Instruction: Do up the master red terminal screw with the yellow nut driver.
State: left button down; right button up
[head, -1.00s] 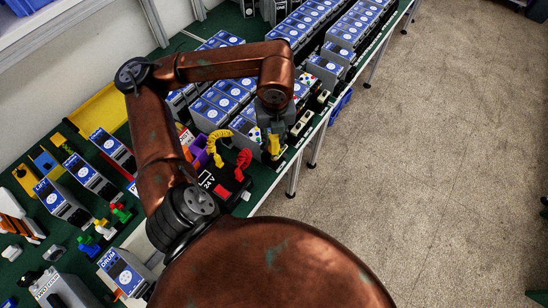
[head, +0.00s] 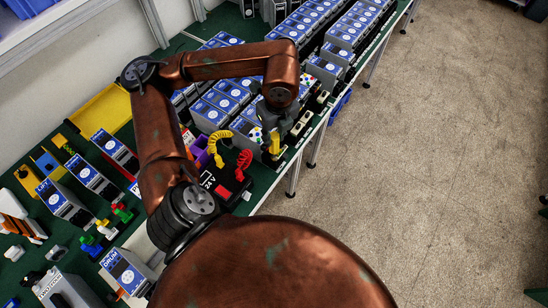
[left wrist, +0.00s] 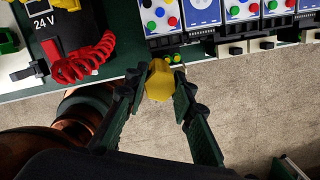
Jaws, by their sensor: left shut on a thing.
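My left gripper (head: 273,135) is shut on the yellow nut driver (head: 275,144) at the front edge of the green bench. In the left wrist view the yellow driver (left wrist: 160,82) sits between the two dark fingers, seen end on. Its far end is just in front of a row of units with coloured buttons (left wrist: 163,14). Small yellow-green parts (left wrist: 172,57) show just beyond it. I cannot make out the master red terminal screw, or whether the driver touches a screw. My right gripper is in neither view.
Rows of blue-faced units (head: 212,115) fill the bench behind. Open floor (head: 430,150) lies to the right.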

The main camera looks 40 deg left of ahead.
pick_arm(q)
jog(key=shift+r, duration=0.3)
jog(key=shift+f+m+b, duration=0.2)
jog(key=shift+m+b, duration=0.4)
jog(key=shift+m, duration=0.6)
jog(key=m+b, duration=0.1)
jog(key=m, duration=0.1)
jog(key=m+b, duration=0.1)
jog(key=m, duration=0.2)
jog(key=shift+t+h, duration=0.3)
jog(key=m+b, duration=0.2)
jog(key=m, duration=0.3)
jog(key=shift+h, duration=0.3)
jog(key=shift+r+m+b, duration=0.1)
jog(key=shift+m+b, duration=0.2)
jog(key=shift+m, duration=0.7)
jog(key=shift+r, duration=0.1)
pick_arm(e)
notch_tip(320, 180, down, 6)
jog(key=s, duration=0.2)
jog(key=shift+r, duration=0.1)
